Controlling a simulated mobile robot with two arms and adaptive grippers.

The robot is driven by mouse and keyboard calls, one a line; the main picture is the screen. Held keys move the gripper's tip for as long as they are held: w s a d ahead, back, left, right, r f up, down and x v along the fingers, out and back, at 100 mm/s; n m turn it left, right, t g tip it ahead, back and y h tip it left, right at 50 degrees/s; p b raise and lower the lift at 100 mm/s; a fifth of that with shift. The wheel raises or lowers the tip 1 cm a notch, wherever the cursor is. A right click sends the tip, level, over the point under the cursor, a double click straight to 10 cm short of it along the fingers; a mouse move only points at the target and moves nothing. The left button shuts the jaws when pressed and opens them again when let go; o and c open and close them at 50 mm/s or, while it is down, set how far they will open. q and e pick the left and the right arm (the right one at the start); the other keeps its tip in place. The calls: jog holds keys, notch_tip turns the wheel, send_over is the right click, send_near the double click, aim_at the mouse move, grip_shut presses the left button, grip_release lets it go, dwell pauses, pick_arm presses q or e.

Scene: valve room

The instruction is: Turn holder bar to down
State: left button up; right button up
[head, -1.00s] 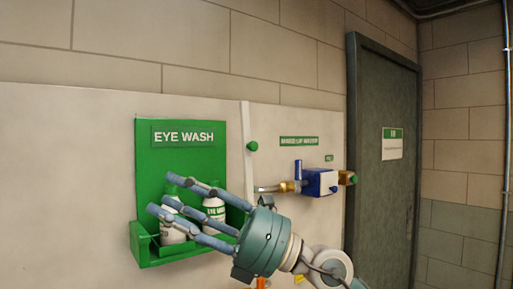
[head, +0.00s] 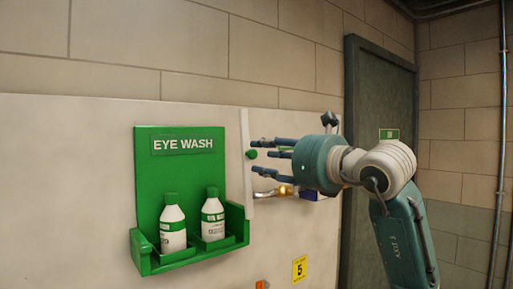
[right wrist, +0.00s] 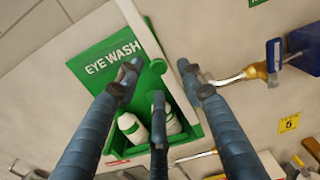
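The likely holder bar is a narrow white upright bar (head: 246,185) on the wall, just right of the green eye wash station (head: 148,190). It stands vertical, with a green knob (head: 251,154) beside its upper part. The knob also shows in the right wrist view (right wrist: 158,67). My right gripper (head: 266,157) comes in from the right, its spread fingers pointing left at the bar and knob. It is open and empty; I cannot tell whether a fingertip touches the bar. In the right wrist view its fingers (right wrist: 155,85) spread around the knob area. My left gripper is not in view.
Two white bottles (head: 173,229) stand in the eye wash tray. A blue valve (head: 313,194) on a brass pipe fitting (head: 284,191) is partly behind my right gripper. A yellow label (head: 299,270) is on the wall below. A dark door (head: 359,90) is at the right.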

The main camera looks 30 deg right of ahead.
aim_at(254, 155)
jog(key=shift+w+a+p, duration=0.15)
jog(key=shift+w+p, duration=0.4)
jog(key=shift+w, duration=1.2)
grip_shut()
